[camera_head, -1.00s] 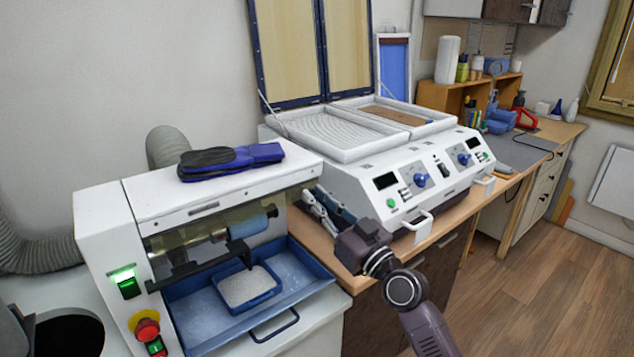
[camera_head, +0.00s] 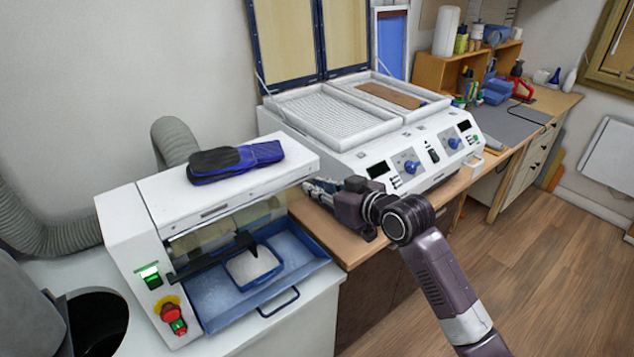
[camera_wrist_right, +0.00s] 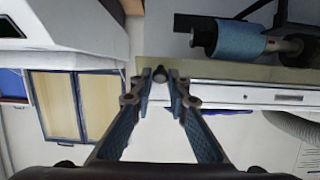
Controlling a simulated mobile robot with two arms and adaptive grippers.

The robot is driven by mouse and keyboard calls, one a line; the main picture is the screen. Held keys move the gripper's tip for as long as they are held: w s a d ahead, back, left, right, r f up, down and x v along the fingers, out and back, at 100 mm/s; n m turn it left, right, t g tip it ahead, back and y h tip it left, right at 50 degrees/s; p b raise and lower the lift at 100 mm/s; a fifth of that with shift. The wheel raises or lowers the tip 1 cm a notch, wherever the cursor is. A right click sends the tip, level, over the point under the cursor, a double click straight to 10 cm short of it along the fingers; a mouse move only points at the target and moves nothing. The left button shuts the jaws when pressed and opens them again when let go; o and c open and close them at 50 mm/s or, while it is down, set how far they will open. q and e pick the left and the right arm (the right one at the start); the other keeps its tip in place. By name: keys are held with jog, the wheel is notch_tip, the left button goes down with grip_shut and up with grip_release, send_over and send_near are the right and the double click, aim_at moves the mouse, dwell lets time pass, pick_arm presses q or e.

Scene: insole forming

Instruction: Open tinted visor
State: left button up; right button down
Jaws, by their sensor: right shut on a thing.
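The tinted visor (camera_head: 228,226) is a brownish see-through pane on the front of the white grinding machine (camera_head: 150,215), below its top cover. It also shows as a yellowish strip in the right wrist view (camera_wrist_right: 230,74). My right gripper (camera_head: 314,187) is at the visor's right end, beside the machine. My left gripper is not in view.
A blue and black insole pair (camera_head: 235,160) lies on the machine top. Below the visor is a blue tray (camera_head: 215,297) holding a smaller white-filled tray (camera_head: 252,266). The white forming press (camera_head: 370,150) with raised lids stands close behind my right gripper.

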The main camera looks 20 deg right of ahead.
jog(key=r+g, duration=0.1)
jog(key=r+g+h, duration=0.1)
jog(key=shift+w+d+g, duration=0.1)
jog(key=shift+w+g, duration=0.1)
jog(key=shift+g, duration=0.1)
jog(key=g, duration=0.2)
jog(key=r+g+h, duration=0.1)
jog(key=w+g+h, duration=0.1)
jog(key=g, duration=0.1)
jog(key=shift+a+r+g, duration=0.3)
jog(key=shift+r, duration=0.05)
jog(key=shift+w+a+r+g+h, duration=0.1)
jog(key=shift+g+h, duration=0.1)
jog(key=shift+g, duration=0.3)
jog(key=shift+w+a+r+g+h, duration=0.1)
jog(key=shift+g+h, duration=0.1)
jog(key=shift+g, duration=0.3)
jog(key=c, duration=1.9)
grip_release()
jog(key=shift+w, duration=0.15)
jog(key=shift+g, duration=0.3)
jog(key=v, duration=1.2)
